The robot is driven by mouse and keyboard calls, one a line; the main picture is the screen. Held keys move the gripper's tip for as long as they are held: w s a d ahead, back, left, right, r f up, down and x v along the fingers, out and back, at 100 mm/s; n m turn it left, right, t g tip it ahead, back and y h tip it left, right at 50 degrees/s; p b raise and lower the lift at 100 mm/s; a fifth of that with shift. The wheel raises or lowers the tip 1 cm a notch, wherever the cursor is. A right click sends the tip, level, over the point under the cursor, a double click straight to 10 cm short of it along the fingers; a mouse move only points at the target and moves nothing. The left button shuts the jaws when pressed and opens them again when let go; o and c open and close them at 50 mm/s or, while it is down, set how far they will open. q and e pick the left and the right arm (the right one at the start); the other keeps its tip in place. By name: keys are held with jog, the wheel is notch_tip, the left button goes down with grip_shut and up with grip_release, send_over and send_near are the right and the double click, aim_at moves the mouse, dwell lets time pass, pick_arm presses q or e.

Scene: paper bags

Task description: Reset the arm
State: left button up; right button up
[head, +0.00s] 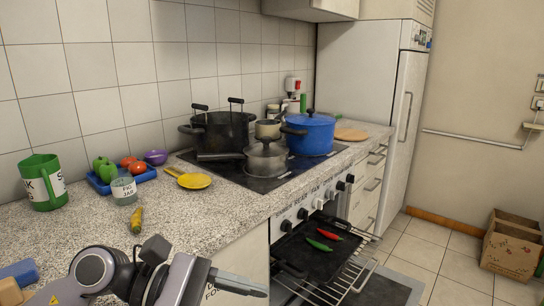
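My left arm comes in from the lower left, with its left gripper (243,285) low in front of the counter's cabinet. Its fingers point right and are seen nearly side-on, so whether they are parted is unclear. No object shows between them. The gripper is left of the pulled-out oven rack and apart from it. My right gripper is not in view.
The oven is open; a dark tray (309,252) on its rack (345,281) holds a red pepper (328,234) and a green pepper (319,245). Pots, including a blue pot (310,136), stand on the stove. A green mug (42,183) stands on the counter (190,221). A cardboard box (511,248) is right.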

pick_arm(q)
jog(key=w+a+n+t+h+p, duration=0.1)
jog(key=w+a+n+t+p, duration=0.1)
jog(key=n+t, duration=0.95)
jog(key=w+a+n+t+h+p, duration=0.1)
jog(key=w+a+n+t, duration=0.3)
jog(key=n, duration=1.5)
jog(key=s+a+f+n+t+y+p, duration=0.25)
jog(key=a+f+n+y, duration=0.25)
jog(key=f+n+y, duration=0.8)
jog(key=s+a+f+n+g, duration=0.2)
jog(key=s+f+n+g, duration=0.1)
jog(key=s+f+n, duration=0.3)
jog(key=s+a+f+n+g+y, duration=0.1)
jog(key=s+a+f+n+g, duration=0.2)
jog(key=s+f+n, duration=0.3)
notch_tip(320, 180, down, 2)
jog(key=shift+s+a+f+n+g+y, duration=0.2)
jog(key=shift+f+n+g+y, duration=0.1)
jog(key=shift+n, duration=0.55)
jog(key=shift+r, duration=0.1)
